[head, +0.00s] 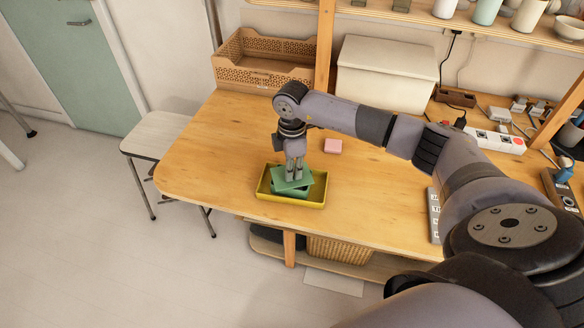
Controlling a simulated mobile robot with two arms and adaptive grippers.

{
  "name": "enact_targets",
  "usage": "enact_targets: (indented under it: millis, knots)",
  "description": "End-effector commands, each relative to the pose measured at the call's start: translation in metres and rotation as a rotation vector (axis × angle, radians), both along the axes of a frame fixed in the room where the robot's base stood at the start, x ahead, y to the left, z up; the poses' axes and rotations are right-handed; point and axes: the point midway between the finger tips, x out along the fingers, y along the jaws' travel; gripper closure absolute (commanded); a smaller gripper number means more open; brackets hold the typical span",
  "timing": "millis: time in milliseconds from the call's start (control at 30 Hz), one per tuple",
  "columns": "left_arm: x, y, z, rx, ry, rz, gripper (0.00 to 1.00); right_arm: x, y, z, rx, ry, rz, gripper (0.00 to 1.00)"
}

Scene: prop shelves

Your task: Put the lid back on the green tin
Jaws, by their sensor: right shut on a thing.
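A yellow tray (316,199) sits near the front edge of the wooden table. The green tin (291,194) is in the tray, mostly covered from above. A green lid (281,184) lies at or just over the top of the tin, turned a little out of line with it. My right gripper (294,179) points straight down and is shut on the lid. I cannot tell whether the lid touches the tin. My left gripper is not in view.
A small pink block (333,146) lies behind the tray. A wooden crate (262,62) and a white box (387,75) stand at the back. A power strip (494,140) lies at the right. The table's left part is clear. A stool (157,133) stands beside it.

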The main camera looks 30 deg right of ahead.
Motion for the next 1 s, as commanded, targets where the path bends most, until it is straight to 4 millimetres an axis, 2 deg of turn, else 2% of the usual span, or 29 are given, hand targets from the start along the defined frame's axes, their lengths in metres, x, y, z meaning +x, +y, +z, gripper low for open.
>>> enact_targets:
  millis: [467,500,800,1000]
  knots:
    - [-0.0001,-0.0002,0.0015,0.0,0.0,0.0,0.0,0.0,0.0,-0.0005,0.0,0.0,0.0,1.0]
    - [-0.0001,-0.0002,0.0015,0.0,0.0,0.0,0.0,0.0,0.0,-0.0005,0.0,0.0,0.0,0.81]
    - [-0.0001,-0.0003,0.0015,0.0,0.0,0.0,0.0,0.0,-0.0001,-0.0005,0.0,0.0,0.0,0.61]
    - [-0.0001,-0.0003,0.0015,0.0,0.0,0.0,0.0,0.0,-0.0001,-0.0006,0.0,0.0,0.0,0.61]
